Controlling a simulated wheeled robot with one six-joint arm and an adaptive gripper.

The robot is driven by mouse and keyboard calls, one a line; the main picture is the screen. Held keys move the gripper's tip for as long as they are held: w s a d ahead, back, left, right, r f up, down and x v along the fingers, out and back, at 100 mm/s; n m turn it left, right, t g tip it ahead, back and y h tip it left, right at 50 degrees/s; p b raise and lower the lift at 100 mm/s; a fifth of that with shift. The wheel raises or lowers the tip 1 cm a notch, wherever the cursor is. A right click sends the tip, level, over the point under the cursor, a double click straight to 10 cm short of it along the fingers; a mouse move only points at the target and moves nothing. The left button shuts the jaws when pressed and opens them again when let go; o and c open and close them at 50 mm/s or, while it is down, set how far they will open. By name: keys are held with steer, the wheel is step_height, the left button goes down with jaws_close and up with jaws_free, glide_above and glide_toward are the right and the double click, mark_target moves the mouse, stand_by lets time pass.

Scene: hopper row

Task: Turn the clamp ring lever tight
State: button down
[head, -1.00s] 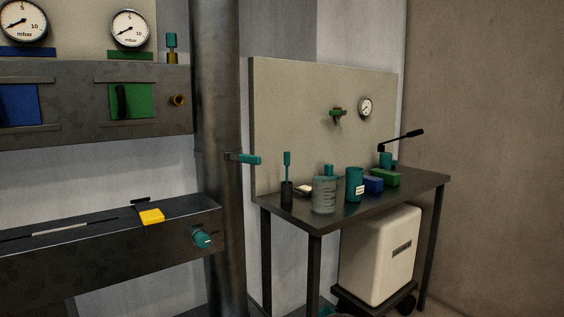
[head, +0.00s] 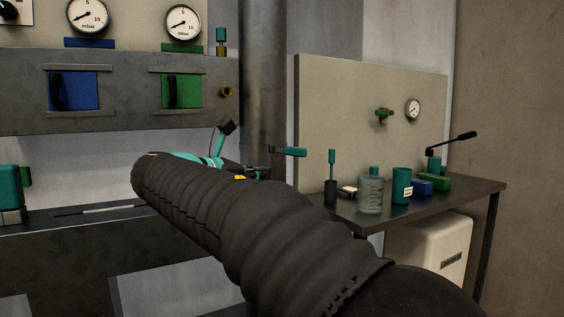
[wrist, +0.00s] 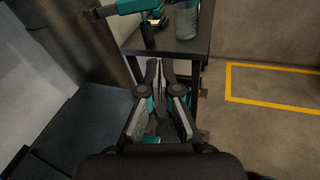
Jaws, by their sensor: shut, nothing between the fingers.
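The clamp ring lever, a teal handle (head: 290,151), sticks out to the right from the dark vertical pipe (head: 263,90). In the wrist view the teal lever (wrist: 137,6) is at the top edge, beyond my fingertips, with its dark bracket to the left. My gripper (head: 264,173) is left of and below the lever in the head view, partly hidden behind my own arm. In the wrist view my gripper (wrist: 157,68) has its fingertips together with nothing between them, apart from the lever.
A dark side table (head: 450,203) at right holds bottles, a teal can (head: 402,186) and small boxes. A white container (head: 440,250) stands below it. The dark ledge (head: 60,240) runs along the left. Open floor with yellow lines (wrist: 265,103) lies right in the wrist view.

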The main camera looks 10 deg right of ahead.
mark_target(293, 153)
steer(key=w+a+r+n+h, duration=0.1)
steer(key=w+a+r, duration=0.1)
steer(key=a, duration=0.1)
steer(key=shift+t, duration=0.4)
steer(key=x, duration=1.3)
steer(key=shift+d+r+b, duration=0.2)
steer(key=shift+d+b, duration=0.05)
steer(key=shift+b, duration=0.1)
steer(key=shift+n+t, duration=0.3)
steer(key=shift+n, duration=0.1)
